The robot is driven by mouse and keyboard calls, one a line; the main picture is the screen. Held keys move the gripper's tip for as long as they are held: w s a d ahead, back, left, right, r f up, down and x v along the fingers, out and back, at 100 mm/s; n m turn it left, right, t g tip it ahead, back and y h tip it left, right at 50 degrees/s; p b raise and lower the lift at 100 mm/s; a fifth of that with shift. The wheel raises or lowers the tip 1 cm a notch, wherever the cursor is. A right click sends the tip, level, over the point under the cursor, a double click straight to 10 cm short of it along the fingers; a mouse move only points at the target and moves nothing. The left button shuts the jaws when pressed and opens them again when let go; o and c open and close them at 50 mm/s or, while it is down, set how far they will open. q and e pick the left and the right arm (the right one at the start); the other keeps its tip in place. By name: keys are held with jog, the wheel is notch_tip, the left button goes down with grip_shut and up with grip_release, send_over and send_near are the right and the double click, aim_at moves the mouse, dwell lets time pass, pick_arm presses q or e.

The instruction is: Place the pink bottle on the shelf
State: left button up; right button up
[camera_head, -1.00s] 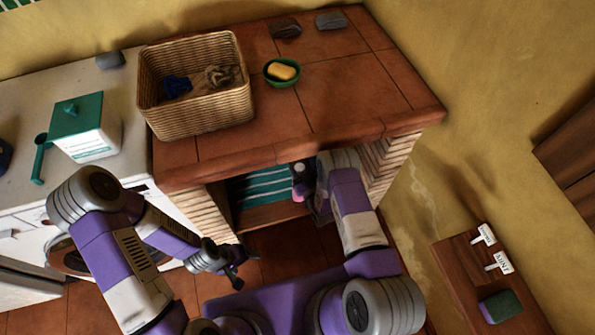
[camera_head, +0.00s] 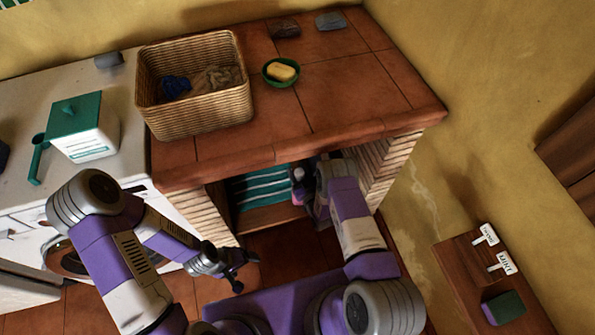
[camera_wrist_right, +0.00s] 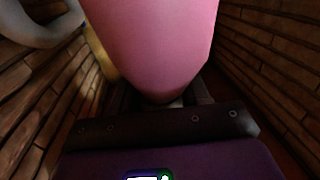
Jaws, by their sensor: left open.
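The pink bottle (camera_head: 297,192) stands in the opening under the counter, beside my right gripper in the head view. In the right wrist view the bottle (camera_wrist_right: 155,45) is large and close, and its lower end tapers between the fingers of my right gripper (camera_wrist_right: 162,97). The bottle hides the fingertips, so I cannot tell whether they press on it. My left gripper (camera_head: 245,270) is open and empty, in front of the counter.
Brick side walls (camera_head: 386,170) flank the opening. The tiled countertop (camera_head: 350,85) above carries a wicker basket (camera_head: 195,120) and a green bowl with yellow soap (camera_head: 281,72). A small wooden table (camera_head: 460,262) stands at the lower right.

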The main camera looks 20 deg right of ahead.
jog(key=o, duration=0.4)
jog(key=shift+s+f, duration=0.15)
jog(key=shift+f, duration=0.35)
jog(key=shift+r, duration=0.15)
jog(key=shift+r, duration=0.25)
jog(key=s+d+m+g+h+p, duration=0.25)
jog(key=s+g+p, duration=0.2)
jog(key=s, duration=0.65)
jog(key=s+a+r+g+y, duration=0.1)
jog(key=s+a+r+g, duration=0.1)
jog(key=s+g, duration=0.2)
jog(key=s+a+r+m+g+y, duration=0.1)
jog(key=s+a+r+g, duration=0.1)
jog(key=s, duration=0.6)
jog(key=s+a+r+m+g+y+b, duration=0.1)
jog(key=s+a+r+g, duration=0.1)
jog(key=s+a+g, duration=0.2)
jog(key=shift+s+a+r+g+y, duration=0.2)
jog(key=shift+s+g, duration=0.3)
jog(key=shift+g, duration=0.3)
jog(key=shift+s+a+r+g+y, duration=0.1)
jog(key=shift+s+r+g, duration=0.1)
jog(key=shift+s+g, duration=0.45)
jog(key=shift+w, duration=0.15)
